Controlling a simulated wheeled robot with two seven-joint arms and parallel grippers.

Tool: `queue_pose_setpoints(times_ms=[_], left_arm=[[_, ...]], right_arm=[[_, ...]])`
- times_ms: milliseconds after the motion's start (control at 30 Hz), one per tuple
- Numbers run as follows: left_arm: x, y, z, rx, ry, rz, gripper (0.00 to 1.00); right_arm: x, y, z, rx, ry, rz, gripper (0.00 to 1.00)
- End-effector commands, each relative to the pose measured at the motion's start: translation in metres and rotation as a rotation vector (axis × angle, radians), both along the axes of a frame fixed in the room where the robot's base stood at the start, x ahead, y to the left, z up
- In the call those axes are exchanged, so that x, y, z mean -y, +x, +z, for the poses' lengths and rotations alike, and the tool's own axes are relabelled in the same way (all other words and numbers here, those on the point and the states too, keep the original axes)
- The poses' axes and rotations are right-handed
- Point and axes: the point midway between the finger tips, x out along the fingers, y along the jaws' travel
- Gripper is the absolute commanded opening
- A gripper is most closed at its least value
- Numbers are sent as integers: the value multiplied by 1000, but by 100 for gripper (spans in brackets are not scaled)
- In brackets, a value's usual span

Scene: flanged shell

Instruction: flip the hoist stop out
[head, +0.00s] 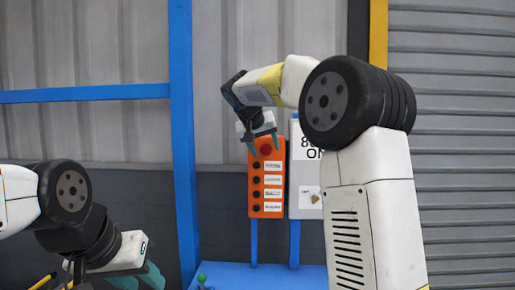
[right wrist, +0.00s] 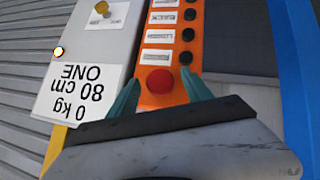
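The hoist stop appears to be the round red button (head: 266,149) at the top of an orange control box (head: 267,210). In the right wrist view the red button (right wrist: 158,80) sits between the two green fingers of my right gripper (right wrist: 161,82). The fingers are apart, with a gap visible on each side of the button. I cannot tell whether they touch the box face. In the head view my right gripper (head: 264,143) is at the box's top. My left gripper (head: 138,279) is open and empty at the lower left, far from the box.
Several black buttons with white labels run down the box below the red one. A pale panel (head: 306,178) with a printed sign and a yellow switch (head: 315,198) stands beside it. A blue table (head: 265,277) lies below, with a green-knobbed stick (head: 202,277). A blue post (head: 182,130) rises left.

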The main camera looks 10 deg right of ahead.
Motion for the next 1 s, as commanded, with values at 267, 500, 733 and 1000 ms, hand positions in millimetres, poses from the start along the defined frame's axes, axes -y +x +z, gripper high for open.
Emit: queue_pose_setpoints(times_ms=[267, 500, 733, 1000], left_arm=[[0, 0, 0, 0, 0, 0, 36], [0, 0, 0, 0, 0, 0, 36], [0, 0, 0, 0, 0, 0, 36], [0, 0, 0, 0, 0, 0, 36]], right_arm=[[-4, -5, 7, 3, 0, 2, 58], [-18, -32, 34, 3, 0, 2, 58], [-27, -49, 51, 1, 0, 0, 58], [-28, -51, 52, 0, 0, 0, 58]])
